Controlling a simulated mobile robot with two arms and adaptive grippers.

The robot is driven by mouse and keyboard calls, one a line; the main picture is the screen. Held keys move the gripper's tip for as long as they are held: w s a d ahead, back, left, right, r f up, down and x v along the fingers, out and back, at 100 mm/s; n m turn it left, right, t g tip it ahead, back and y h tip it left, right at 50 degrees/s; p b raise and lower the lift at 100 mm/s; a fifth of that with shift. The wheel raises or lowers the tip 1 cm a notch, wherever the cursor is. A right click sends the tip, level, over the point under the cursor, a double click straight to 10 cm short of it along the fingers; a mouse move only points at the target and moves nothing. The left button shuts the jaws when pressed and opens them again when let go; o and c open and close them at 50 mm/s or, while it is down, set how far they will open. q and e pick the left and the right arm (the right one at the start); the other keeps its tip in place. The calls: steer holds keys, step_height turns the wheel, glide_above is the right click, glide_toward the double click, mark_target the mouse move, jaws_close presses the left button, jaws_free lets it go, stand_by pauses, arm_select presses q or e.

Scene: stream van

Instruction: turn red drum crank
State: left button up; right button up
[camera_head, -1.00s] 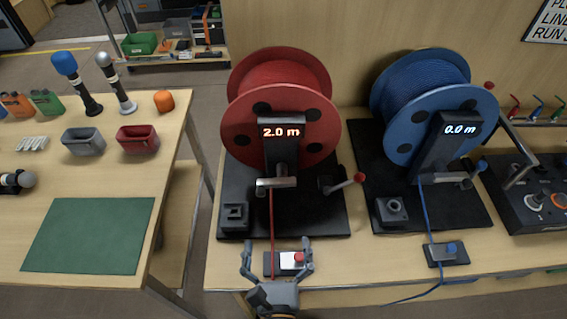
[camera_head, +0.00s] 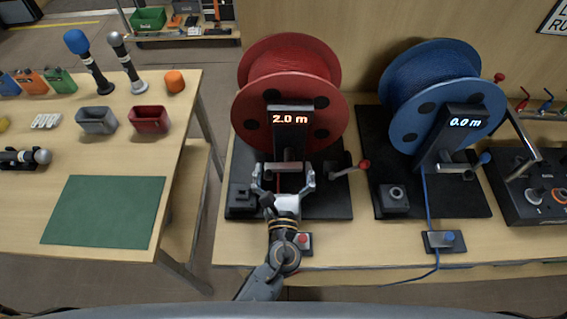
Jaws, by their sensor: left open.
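The red drum (camera_head: 291,75) stands on a black base at the middle of the bench. Its display (camera_head: 290,118) reads 2.0 m. A lever with a red knob (camera_head: 364,164) sticks out to the right from a block on the base; it looks like the crank. My left gripper (camera_head: 283,178) is open in front of the drum, its fingers at either side of the grey bar (camera_head: 285,166) below the display. I cannot tell whether it touches the bar. The gripper is left of the red knob and apart from it. My right gripper does not show.
The blue drum (camera_head: 432,75), reading 0.0 m, and a control box (camera_head: 527,195) stand to the right. A pedal-like block with a red button (camera_head: 304,241) lies beside my wrist. The left table (camera_head: 185,180) holds microphones, bins and a green mat (camera_head: 105,210).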

arm_select(q)
steer(key=shift+w, duration=0.2)
steer(key=shift+c, duration=0.4)
steer(key=c, duration=0.9)
steer(key=shift+o, duration=0.2)
steer(key=shift+f+n+b, duration=0.25)
steer(key=shift+n+b, duration=0.15)
steer(key=shift+b, duration=0.25)
steer(key=shift+n, duration=0.5)
steer(key=shift+n+b, duration=0.7)
steer(key=shift+b, duration=0.15)
steer(key=o, duration=0.9)
